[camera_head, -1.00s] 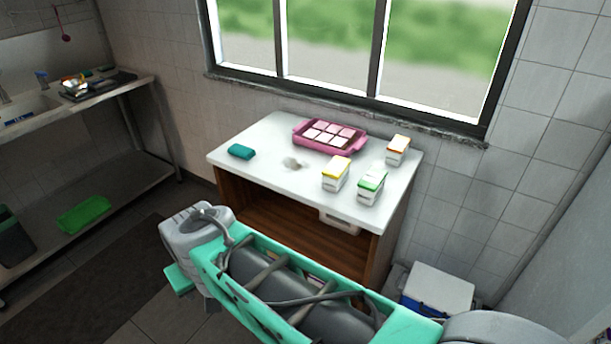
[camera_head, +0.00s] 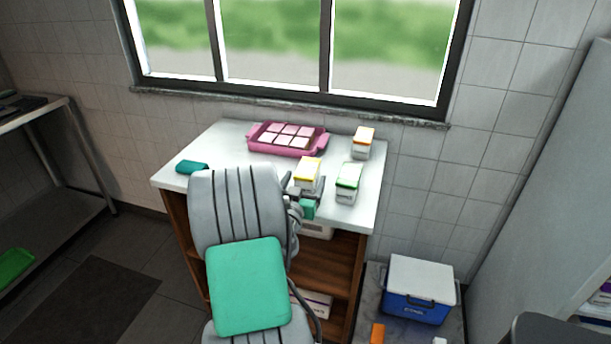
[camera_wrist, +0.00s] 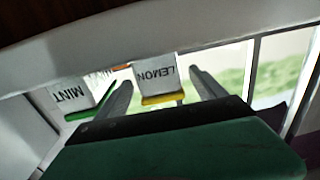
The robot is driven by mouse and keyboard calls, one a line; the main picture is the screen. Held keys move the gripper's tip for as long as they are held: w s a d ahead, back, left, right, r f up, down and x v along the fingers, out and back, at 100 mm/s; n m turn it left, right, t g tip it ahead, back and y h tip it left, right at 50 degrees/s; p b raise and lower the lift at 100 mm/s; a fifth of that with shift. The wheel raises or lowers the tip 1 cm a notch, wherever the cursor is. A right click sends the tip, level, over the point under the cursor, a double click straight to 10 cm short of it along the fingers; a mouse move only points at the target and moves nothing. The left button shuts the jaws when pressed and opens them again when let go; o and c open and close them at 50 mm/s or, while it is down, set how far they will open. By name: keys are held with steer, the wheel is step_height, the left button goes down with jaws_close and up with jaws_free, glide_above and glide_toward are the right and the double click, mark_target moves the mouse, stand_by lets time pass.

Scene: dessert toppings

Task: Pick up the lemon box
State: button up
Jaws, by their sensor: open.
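The lemon box (camera_head: 307,174) is a white carton with a yellow top, standing on the white table near its front edge. In the wrist view the lemon box (camera_wrist: 155,80) shows upside down, its "LEMON" label facing me, in line with the gap between my fingers. My gripper (camera_wrist: 161,85) is open and empty, with one finger to each side of the box in that view. In the head view my gripper (camera_head: 306,197) is at the table's front edge, before the box and partly covering its lower part. I cannot tell the remaining distance.
The mint box (camera_head: 348,183), with a green top, stands close to the right. An orange-topped box (camera_head: 363,143) is behind it. A pink tray (camera_head: 252,142) of pink-topped squares lies at the back. A teal object (camera_head: 191,167) lies at the left. A cooler (camera_head: 418,290) is at lower right.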

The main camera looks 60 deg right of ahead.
mark_target(307, 171)
steer(key=p+x, duration=0.1)
steer(key=x, duration=0.3)
steer(key=shift+d+r, duration=0.1)
steer(key=shift+d, duration=0.1)
steer(key=shift+w, duration=0.1)
jaws_close()
stand_by(0.5)
